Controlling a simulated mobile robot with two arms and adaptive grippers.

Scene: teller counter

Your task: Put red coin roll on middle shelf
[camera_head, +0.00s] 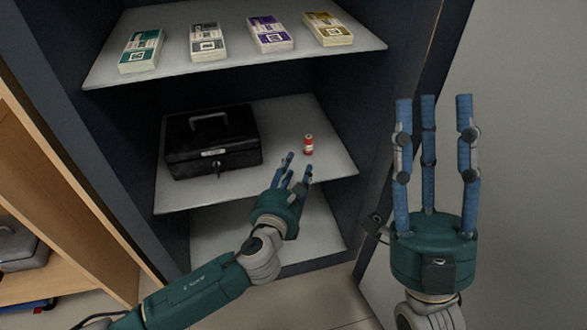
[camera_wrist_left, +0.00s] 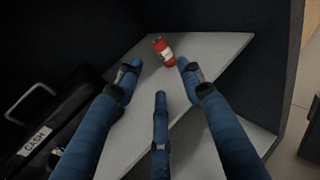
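In the left wrist view the red coin roll (camera_wrist_left: 163,51) shows beyond the fingertips. My left gripper (camera_head: 292,165) is in front of the roll, just above the shelf's front edge. Its fingers are spread open and hold nothing, and they look apart from the roll. My right gripper (camera_head: 434,105) is raised at the right with its fingers open, pointing up and empty.
A black cash box (camera_head: 185,160) with a handle fills the left of the middle shelf. The upper shelf (camera_head: 285,55) holds several banknote bundles. A lower shelf (camera_head: 215,235) lies below. Dark cabinet walls bound the space. A wooden shelf unit (camera_head: 70,200) stands at the left.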

